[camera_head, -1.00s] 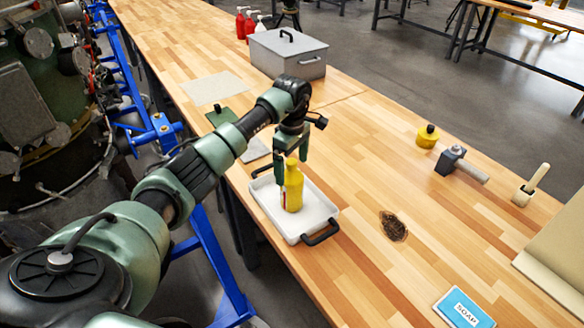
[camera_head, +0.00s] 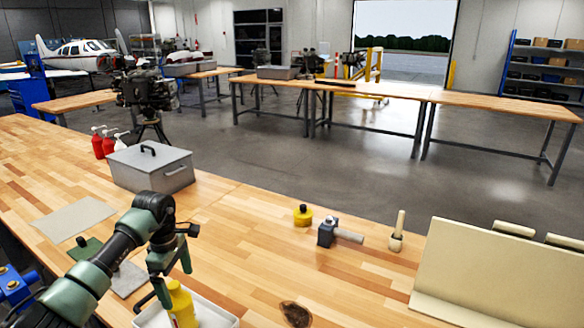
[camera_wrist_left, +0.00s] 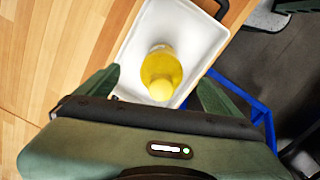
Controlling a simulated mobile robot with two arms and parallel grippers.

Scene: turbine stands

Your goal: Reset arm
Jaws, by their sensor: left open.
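My left gripper (camera_head: 170,285) is open above a white tray (camera_head: 225,318) on the wooden bench. A yellow bottle (camera_head: 181,304) stands upright in the tray, just below and beside the fingers. The lower part of the tray is cut off in the head view. My right gripper is not in view.
Other benches stand behind.

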